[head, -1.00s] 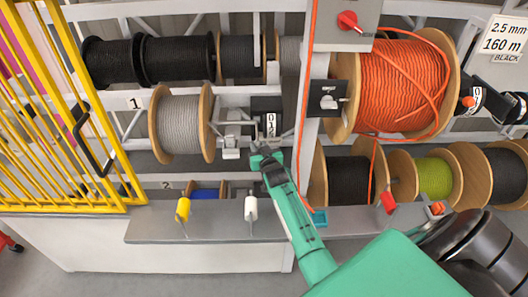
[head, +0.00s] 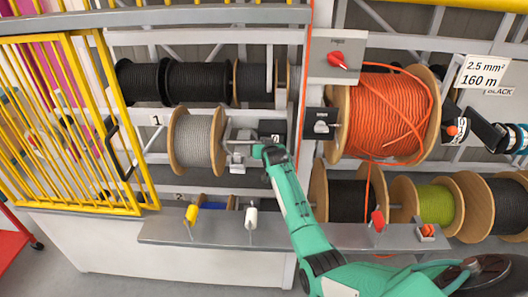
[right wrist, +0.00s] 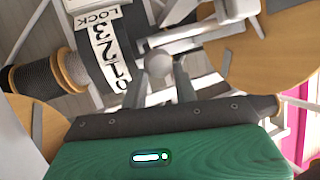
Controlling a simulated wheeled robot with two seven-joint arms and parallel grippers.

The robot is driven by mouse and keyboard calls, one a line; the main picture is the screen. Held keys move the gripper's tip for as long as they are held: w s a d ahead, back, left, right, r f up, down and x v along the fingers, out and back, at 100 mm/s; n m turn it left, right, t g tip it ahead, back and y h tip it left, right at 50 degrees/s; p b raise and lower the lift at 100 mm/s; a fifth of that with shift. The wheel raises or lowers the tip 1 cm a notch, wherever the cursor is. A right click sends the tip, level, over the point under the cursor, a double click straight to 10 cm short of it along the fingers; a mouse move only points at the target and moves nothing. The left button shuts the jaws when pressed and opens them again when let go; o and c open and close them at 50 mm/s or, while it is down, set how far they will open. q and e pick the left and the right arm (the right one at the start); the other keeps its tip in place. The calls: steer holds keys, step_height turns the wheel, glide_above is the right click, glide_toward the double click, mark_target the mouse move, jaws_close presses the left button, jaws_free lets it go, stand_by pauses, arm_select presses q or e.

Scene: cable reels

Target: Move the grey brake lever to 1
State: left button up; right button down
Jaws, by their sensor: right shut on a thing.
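The grey brake lever's round knob (right wrist: 159,65) sits between the two fingers of my right gripper in the right wrist view. My right gripper (right wrist: 162,84) is shut on the knob. The white scale plate (right wrist: 108,50) beside it reads LOCK, 3, 2, 1, 0, and the knob is level with its lower-number end; I cannot tell the exact mark. In the head view my right gripper (head: 264,150) is at the lever beside the grey cable reel (head: 197,140), and it hides the knob and part of the scale. My left gripper is not in view.
An orange cable reel (head: 384,115) and a red switch (head: 338,61) are right of my arm. A yellow handle (head: 191,213) and a white handle (head: 251,217) stand on the ledge below. A yellow cage gate (head: 70,130) is at left.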

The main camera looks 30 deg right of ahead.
steer(key=shift+w+d+r, duration=0.15)
steer(key=shift+r, duration=0.2)
steer(key=c, duration=1.6)
jaws_free()
steer(key=shift+f, duration=0.25)
steer(key=o, duration=0.5)
steer(key=shift+f, duration=0.1)
steer(key=shift+o, duration=0.2)
steer(key=b+v, duration=0.3)
steer(key=v, duration=1.1)
steer(key=shift+w, duration=0.1)
